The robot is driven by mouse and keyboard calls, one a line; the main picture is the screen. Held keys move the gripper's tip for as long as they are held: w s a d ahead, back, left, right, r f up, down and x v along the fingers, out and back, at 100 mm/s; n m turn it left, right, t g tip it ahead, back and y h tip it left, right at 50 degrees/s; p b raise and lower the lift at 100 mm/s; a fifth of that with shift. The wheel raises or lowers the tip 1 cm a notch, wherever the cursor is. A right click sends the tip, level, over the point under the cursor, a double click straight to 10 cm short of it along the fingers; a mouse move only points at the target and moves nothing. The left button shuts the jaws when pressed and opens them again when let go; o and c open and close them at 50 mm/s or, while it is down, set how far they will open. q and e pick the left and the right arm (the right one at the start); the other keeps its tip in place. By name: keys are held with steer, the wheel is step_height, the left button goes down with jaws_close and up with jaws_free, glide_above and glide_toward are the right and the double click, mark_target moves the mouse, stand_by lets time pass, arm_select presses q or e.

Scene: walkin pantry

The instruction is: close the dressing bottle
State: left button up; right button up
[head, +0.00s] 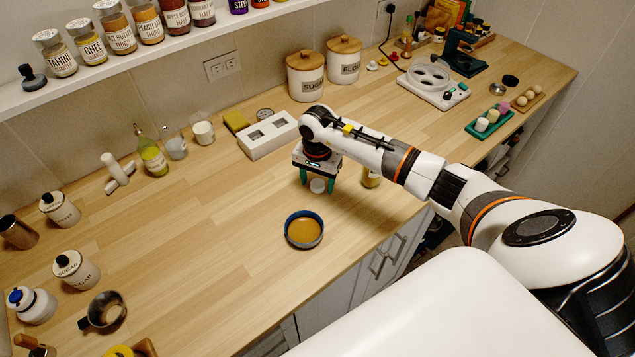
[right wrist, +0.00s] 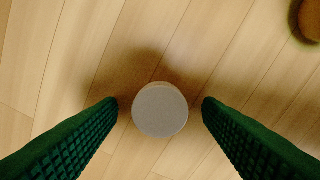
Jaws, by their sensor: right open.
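A small round pale grey cap (right wrist: 160,110) lies between the fingers of my right gripper (right wrist: 160,104) in the right wrist view, with a gap on each side. The cap also shows in the head view (head: 318,185), under my right gripper (head: 317,181), which is open and points down at the counter. A bottle with yellowish contents (head: 371,178), likely the dressing bottle, stands just right of the gripper; my right arm hides its top. A brownish round edge (right wrist: 309,20), perhaps that bottle, shows at the wrist view's upper right corner. My left gripper is not in view.
A blue-rimmed bowl with brown contents (head: 304,230) sits in front of the gripper. A white box (head: 268,136) and sugar and flour canisters (head: 306,77) stand behind. A greenish oil bottle (head: 154,160) is farther left. The counter's middle left is clear.

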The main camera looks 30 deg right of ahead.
mark_target(317, 184)
steer(key=shift+c, duration=0.3)
steer(key=c, duration=1)
step_height(317, 184, up, 10)
steer(key=b, duration=0.3)
